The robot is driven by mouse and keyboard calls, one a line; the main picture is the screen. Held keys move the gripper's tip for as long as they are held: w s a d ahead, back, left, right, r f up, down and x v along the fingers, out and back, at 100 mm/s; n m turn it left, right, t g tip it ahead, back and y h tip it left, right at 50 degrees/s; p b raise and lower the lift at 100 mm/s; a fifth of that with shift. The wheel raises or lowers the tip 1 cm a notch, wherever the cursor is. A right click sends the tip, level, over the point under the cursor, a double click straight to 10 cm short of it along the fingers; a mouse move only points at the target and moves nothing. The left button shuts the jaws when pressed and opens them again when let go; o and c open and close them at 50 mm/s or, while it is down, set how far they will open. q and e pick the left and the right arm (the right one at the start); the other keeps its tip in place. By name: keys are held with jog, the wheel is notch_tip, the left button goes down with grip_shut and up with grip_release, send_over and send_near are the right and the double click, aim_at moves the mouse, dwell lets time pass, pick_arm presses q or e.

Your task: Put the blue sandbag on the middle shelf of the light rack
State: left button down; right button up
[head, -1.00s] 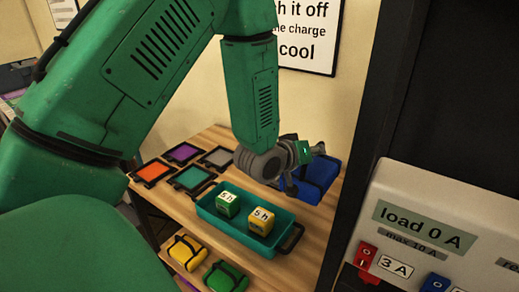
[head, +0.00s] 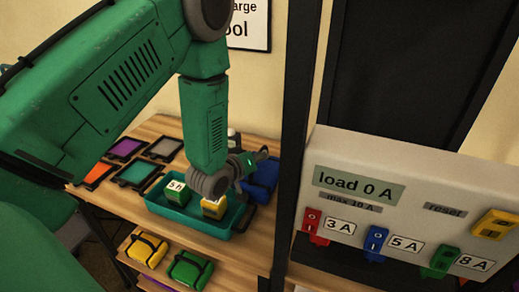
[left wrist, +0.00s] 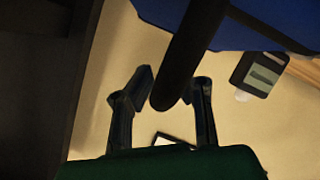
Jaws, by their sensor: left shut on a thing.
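The blue sandbag (head: 262,176) is at the back right of the upper wooden shelf (head: 160,126), just beyond the teal tray. My left gripper (head: 248,180) is at its near left side, partly hiding it. In the left wrist view the gripper's fingers (left wrist: 165,92) stand either side of the bag's dark handle, shut on it, with the blue cloth (left wrist: 270,25) at the top. I cannot tell whether the bag is clear of the shelf. The lower shelf (head: 222,268) shows below. My right gripper is not in view.
The teal tray (head: 183,217) holds a green and a yellow block. Several framed colour squares lie left of it. A yellow bag (head: 146,249) and a green bag (head: 190,270) sit on the lower shelf. A black post (head: 292,130) and a load panel (head: 400,165) stand to the right.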

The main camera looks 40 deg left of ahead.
pick_arm(q)
jog(key=c, duration=1.5)
grip_release()
jog(key=shift+s, duration=0.1)
jog(key=shift+c, duration=0.2)
